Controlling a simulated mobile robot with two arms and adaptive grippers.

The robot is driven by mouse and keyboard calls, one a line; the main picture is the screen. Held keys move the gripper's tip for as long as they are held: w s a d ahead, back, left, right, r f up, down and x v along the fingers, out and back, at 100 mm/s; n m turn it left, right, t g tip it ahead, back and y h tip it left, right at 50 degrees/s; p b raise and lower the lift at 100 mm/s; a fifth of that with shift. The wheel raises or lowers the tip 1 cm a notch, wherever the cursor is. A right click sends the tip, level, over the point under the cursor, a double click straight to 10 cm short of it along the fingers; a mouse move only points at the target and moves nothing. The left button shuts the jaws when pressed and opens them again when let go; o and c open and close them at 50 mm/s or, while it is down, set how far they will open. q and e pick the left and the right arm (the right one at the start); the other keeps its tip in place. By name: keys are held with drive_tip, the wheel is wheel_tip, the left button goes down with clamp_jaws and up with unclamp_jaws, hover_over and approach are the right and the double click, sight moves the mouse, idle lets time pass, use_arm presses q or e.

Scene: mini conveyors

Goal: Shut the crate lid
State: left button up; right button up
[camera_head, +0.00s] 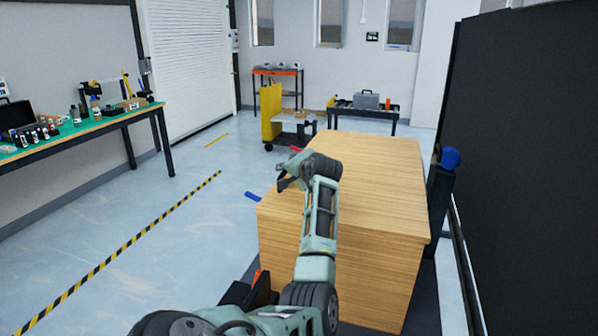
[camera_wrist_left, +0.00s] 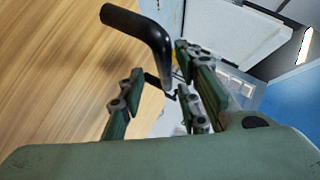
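A large pale wooden crate (camera_head: 345,265) stands in front of me in the head view. Its flat wooden top (camera_head: 385,185) looks level; I cannot tell whether any gap is left under it. My left gripper (camera_head: 284,178) is over the left edge of the top. In the left wrist view the wood surface (camera_wrist_left: 50,80) fills the left side. There the fingers of my left gripper (camera_wrist_left: 158,92) are spread apart. A dark bent bar (camera_wrist_left: 140,27) reaches toward the gap between them; contact cannot be told. My right gripper is out of view.
A blue handle (camera_head: 253,196) and a red one (camera_head: 296,149) stick out by the crate's left edge. A tall dark panel (camera_head: 520,130) and a post with a blue knob (camera_head: 450,158) stand close on the right. The floor (camera_head: 190,235) at left is clear.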

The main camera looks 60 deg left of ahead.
use_arm(q)
drive_tip(key=v, duration=0.9)
drive_tip(key=shift+f, duration=0.1)
drive_tip(key=shift+d+f, duration=0.1)
